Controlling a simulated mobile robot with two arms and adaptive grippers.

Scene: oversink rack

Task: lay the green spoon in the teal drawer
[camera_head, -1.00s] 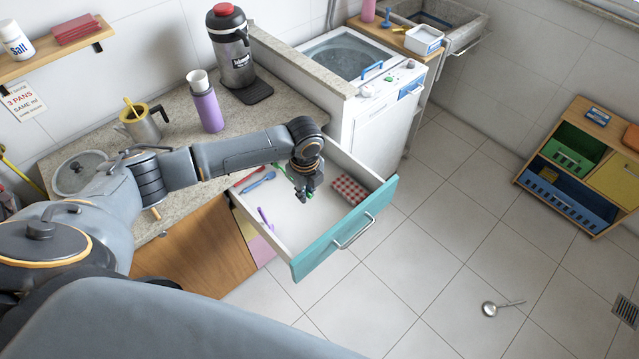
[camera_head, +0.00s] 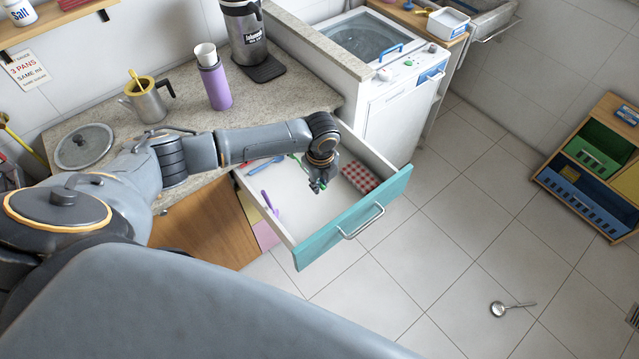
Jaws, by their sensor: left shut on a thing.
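The teal drawer (camera_head: 330,240) is pulled open below the stone counter. My left gripper (camera_head: 317,187) points down over the drawer's inside and is shut on the green spoon (camera_head: 295,159). Only small green parts of the spoon show around the gripper; the arm hides the rest. I cannot tell whether the spoon touches the drawer floor. My right gripper is not in view.
In the drawer are a blue utensil (camera_head: 266,165), a purple utensil (camera_head: 270,203) and a red checked cloth (camera_head: 361,177). A washing machine (camera_head: 395,110) stands behind it. A metal ladle (camera_head: 499,309) lies on the tiled floor, otherwise clear nearby.

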